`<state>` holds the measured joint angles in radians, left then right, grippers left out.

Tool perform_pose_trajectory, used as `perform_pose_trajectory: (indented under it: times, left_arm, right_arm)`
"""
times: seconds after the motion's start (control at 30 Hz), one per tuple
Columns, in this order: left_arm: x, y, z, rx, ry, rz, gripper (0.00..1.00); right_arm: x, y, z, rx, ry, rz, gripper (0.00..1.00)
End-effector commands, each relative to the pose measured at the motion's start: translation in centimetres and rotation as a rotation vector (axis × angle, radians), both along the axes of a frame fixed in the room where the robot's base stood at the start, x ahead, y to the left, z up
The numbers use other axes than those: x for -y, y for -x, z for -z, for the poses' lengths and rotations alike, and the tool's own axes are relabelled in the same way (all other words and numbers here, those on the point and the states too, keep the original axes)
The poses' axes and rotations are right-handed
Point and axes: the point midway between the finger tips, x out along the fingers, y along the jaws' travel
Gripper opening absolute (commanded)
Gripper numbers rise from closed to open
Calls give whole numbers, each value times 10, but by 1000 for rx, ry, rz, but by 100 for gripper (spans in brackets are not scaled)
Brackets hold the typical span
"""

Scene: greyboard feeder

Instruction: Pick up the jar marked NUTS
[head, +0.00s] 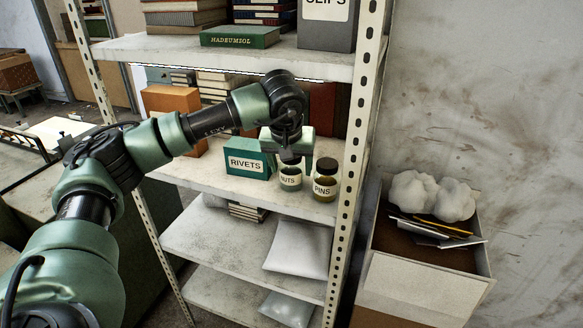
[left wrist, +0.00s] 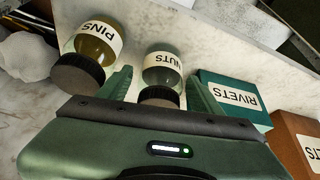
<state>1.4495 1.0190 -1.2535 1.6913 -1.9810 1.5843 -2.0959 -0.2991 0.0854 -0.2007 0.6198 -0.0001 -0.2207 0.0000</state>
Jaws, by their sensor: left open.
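The jar marked NUTS (head: 290,183) stands on the middle shelf between the RIVETS box and the PINS jar. It has a pale label and greenish body; my gripper hides its top in the head view. In the left wrist view the NUTS jar (left wrist: 163,72) shows with its dark lid, between my two green fingers. My left gripper (head: 287,160) is open, just above and around the jar's top, pointing down. The fingers also show in the wrist view (left wrist: 160,92), one on each side; I cannot tell whether they touch it. My right gripper is not in view.
The teal RIVETS box (head: 245,164) is close on the left. The amber PINS jar (head: 325,181) with a dark lid is close on the right, near the shelf post (head: 357,135). An open box (head: 425,275) with white lumps stands to the right of the shelves.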

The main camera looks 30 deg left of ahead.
Motion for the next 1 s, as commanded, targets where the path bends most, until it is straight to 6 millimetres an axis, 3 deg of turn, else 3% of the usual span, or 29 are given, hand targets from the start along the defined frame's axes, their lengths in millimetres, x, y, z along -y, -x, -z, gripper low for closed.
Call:
perform_pose_trajectory:
  times: [0.1,0.3,0.53,0.57,0.77,0.8,1.0]
  left_arm:
    - [-6,-7,14,-6,-1,-3,65]
    - [-9,-15,36,-3,0,-1,65]
    - [-9,-16,38,-1,0,0,65]
    - [-9,-16,38,-1,0,0,60]
    - [-9,-16,38,-1,0,0,4]
    - [-9,-16,36,1,1,-1,0]
    - [-9,-16,36,1,1,-1,0]
  right_arm:
    - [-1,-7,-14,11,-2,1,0]
    - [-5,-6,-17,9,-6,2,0]
    - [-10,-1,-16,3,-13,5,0]
    - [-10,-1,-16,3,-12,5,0]
    - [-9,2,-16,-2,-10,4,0]
    - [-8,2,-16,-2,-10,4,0]
    - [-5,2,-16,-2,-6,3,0]
